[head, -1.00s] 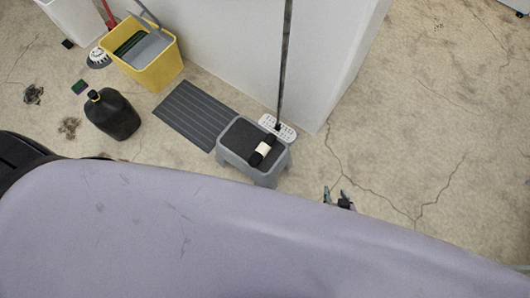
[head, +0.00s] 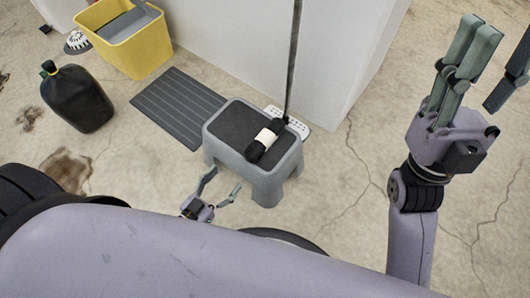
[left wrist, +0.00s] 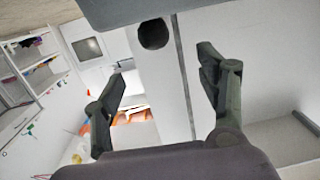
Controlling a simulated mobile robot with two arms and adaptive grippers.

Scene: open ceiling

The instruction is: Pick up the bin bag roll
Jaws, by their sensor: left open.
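The bin bag roll (head: 265,140), black with a white paper band, lies on a grey step stool (head: 238,160) with a dark top. My left gripper (head: 222,182) is open and empty, low at the near side of the stool, a little apart from the roll. In the left wrist view the round dark end of the roll (left wrist: 153,33) shows between and beyond the open fingers, against the grey stool (left wrist: 150,10) at the top. My right gripper (head: 496,60) is raised at the upper right, its fingers apart and nothing between them.
A mop (head: 291,70) stands behind the stool by a white wall (head: 240,60). A grey ridged mat (head: 178,103), a yellow bucket (head: 140,50) and a black bottle (head: 78,100) are to the left. The cracked floor (head: 335,175) right of the stool is clear.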

